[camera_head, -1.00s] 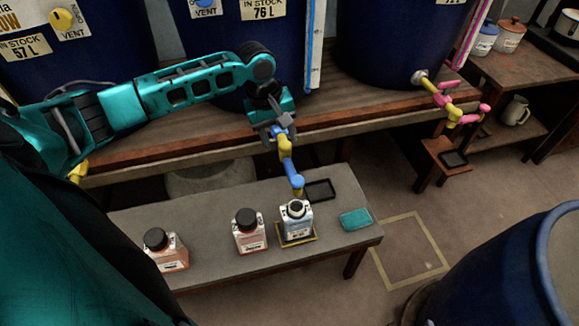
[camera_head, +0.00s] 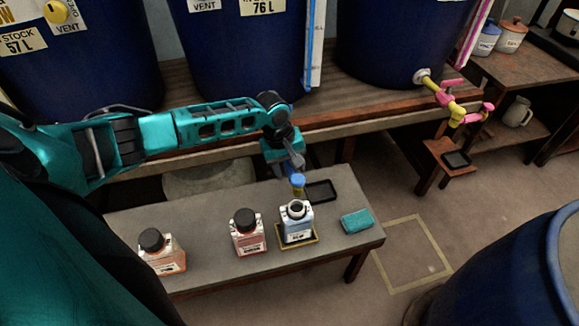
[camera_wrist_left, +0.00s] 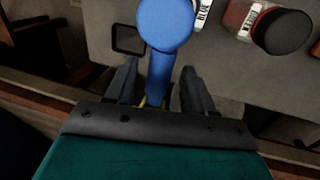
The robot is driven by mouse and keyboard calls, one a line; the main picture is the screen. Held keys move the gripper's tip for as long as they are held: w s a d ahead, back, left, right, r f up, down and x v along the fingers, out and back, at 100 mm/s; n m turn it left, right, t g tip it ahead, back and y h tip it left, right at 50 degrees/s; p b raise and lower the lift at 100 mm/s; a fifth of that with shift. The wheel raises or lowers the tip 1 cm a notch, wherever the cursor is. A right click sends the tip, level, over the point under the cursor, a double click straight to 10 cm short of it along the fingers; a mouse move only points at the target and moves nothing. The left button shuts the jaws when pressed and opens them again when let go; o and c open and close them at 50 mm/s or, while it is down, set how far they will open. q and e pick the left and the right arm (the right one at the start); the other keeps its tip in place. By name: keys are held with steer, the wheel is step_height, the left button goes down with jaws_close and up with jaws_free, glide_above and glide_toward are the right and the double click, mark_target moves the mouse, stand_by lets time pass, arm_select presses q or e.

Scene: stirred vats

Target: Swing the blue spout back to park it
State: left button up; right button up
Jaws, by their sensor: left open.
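The blue spout (camera_head: 297,181) shows its round blue end just above and behind the open neck of a bottle with a blue label (camera_head: 298,224). That bottle stands upright on a small wood-edged tray (camera_head: 284,243). My left gripper (camera_head: 296,162) is at the spout, hiding most of its arm in the head view. In the left wrist view the blue spout (camera_wrist_left: 165,25) runs between the two dark fingers, which stand apart on either side. I cannot tell whether either finger touches it. My right gripper is not in view.
An empty black dish (camera_head: 332,197) lies on the grey bench right of the spout, near a teal sponge (camera_head: 357,221). A pink-handled spout (camera_head: 456,112) and a blue vat (camera_head: 510,275) are at the right.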

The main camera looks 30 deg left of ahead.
arm_select(q)
steer(key=shift+c, duration=0.2)
jaws_close()
stand_by(0.4)
